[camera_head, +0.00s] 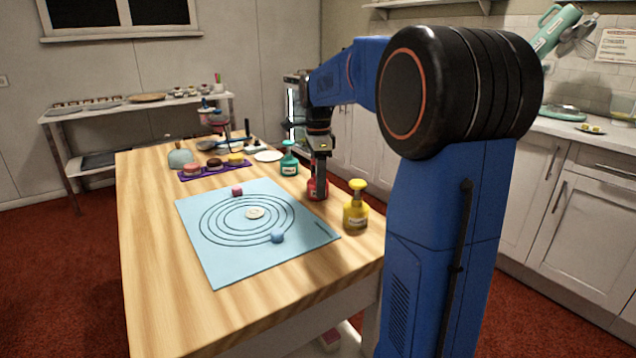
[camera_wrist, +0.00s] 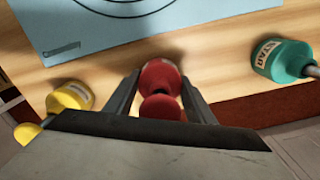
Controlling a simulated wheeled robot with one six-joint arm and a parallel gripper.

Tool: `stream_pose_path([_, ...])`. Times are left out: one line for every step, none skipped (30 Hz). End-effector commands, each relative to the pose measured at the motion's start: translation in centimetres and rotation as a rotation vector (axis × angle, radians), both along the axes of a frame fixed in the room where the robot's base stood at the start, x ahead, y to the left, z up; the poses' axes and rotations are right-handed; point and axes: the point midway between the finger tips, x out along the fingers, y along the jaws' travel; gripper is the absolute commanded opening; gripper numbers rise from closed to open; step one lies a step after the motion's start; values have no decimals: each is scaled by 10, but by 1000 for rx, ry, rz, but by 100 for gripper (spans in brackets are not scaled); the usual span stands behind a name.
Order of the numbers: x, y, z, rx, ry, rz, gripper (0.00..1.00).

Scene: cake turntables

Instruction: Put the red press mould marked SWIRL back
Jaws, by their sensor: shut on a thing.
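The red press mould (camera_head: 318,190) stands at the right edge of the wooden table, between the teal and yellow moulds. My gripper (camera_head: 320,170) reaches down over it from above. In the wrist view the red mould (camera_wrist: 161,80) sits between the two fingers of my gripper (camera_wrist: 160,95), which is shut on it. Its label does not show in either view. It appears upright and at or close to the table top; I cannot tell whether it touches the wood.
A yellow mould (camera_head: 356,208) stands nearer, and a teal mould (camera_head: 289,160) marked STAR in the wrist view (camera_wrist: 283,61) stands farther back. A blue mat (camera_head: 215,262) with rings lies left, bearing small pieces. A purple tray (camera_head: 190,177) of cakes lies beyond.

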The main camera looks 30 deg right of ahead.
Motion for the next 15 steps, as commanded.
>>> stream_pose_path([0, 0, -1, 0, 0, 0, 19])
stream_pose_path([0, 0, -1, 0, 0, 0, 19])
stream_pose_path([0, 0, -2, 0, 0, 0, 19])
stream_pose_path([0, 0, -2, 0, 0, 0, 54])
stream_pose_path([0, 0, -2, 0, 0, 0, 61])
stream_pose_path([0, 0, -2, 0, 0, 0, 68])
stream_pose_path([0, 0, -2, 0, 0, 0, 68])
stream_pose_path([0, 0, -2, 0, 0, 0, 68])
stream_pose_path([0, 0, -2, 0, 0, 0, 68])
stream_pose_path([0, 0, -2, 0, 0, 0, 68])
stream_pose_path([0, 0, -2, 0, 0, 0, 68])
stream_pose_path([0, 0, -2, 0, 0, 0, 68])
stream_pose_path([0, 0, -2, 0, 0, 0, 68])
stream_pose_path([0, 0, -2, 0, 0, 0, 68])
stream_pose_path([0, 0, -1, 0, 0, 0, 68])
